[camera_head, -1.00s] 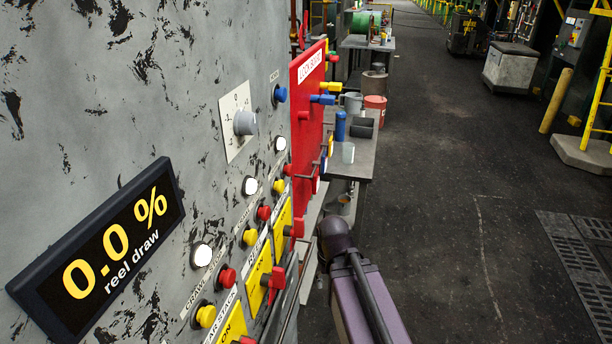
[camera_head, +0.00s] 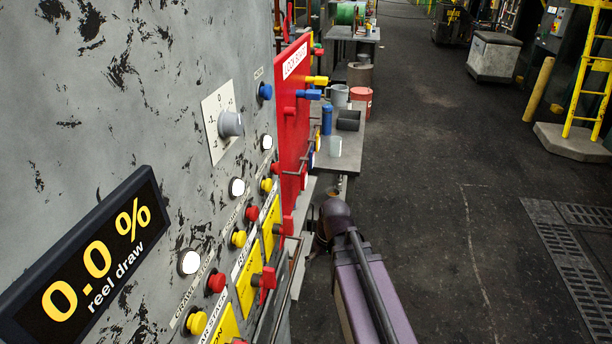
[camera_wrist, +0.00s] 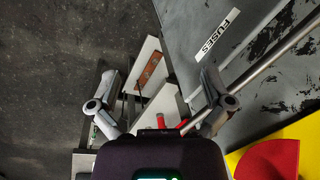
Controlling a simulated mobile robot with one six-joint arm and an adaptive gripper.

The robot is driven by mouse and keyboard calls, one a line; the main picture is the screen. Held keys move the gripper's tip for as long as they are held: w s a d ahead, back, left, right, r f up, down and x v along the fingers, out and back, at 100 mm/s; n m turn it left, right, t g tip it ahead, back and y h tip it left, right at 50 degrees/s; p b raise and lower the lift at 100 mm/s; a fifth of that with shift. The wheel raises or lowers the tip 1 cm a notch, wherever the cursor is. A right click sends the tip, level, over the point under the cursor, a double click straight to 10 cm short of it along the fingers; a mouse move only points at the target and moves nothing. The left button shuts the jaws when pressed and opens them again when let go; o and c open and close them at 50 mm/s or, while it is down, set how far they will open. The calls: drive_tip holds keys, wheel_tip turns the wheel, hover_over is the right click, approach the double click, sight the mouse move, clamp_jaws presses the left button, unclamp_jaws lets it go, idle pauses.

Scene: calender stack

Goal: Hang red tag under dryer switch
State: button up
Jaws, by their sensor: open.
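The grey control panel (camera_head: 150,130) fills the left of the head view. Yellow switch plates run along its lower right edge, with a red switch handle (camera_head: 268,278) on one of them. I cannot read which plate is the dryer's. The red lockout board (camera_head: 292,100) stands at the panel's far end. A red tag-like piece (camera_head: 304,178) shows at its lower edge. In the wrist view, my gripper (camera_wrist: 160,86) is open, and its fingers are wide apart. Small red pieces (camera_wrist: 183,124) show between them; I cannot tell what they are.
A metal rail (camera_wrist: 270,62) runs beside the right finger, along the panel with the "FUSES" label (camera_wrist: 218,34). A red rounded part (camera_wrist: 268,160) on yellow is at lower right. A bench (camera_head: 350,148) with cups stands beyond the board. Open floor (camera_head: 430,180) lies to the right.

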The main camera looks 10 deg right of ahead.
drive_tip(key=w+d+r+n+y+p, duration=0.1)
drive_tip(key=w+r+n+y+p, duration=0.15)
drive_tip(key=w, duration=0.35)
drive_tip(key=n+t+y+p, duration=0.3)
drive_tip(key=n+t+y, duration=0.2)
drive_tip(key=n+y, duration=0.4)
approach(306, 177)
drive_tip(key=d+r, duration=0.1)
drive_tip(key=s+d+r, duration=0.1)
drive_tip(key=shift+s+d+h, duration=0.25)
drive_tip(key=shift+s+d, duration=0.05)
drive_tip(key=shift+d, duration=0.05)
drive_tip(key=shift+a+f, duration=0.1)
drive_tip(key=shift+b+x, duration=1.7)
drive_tip(key=shift+x, duration=2.5)
drive_tip(key=shift+w, duration=0.1)
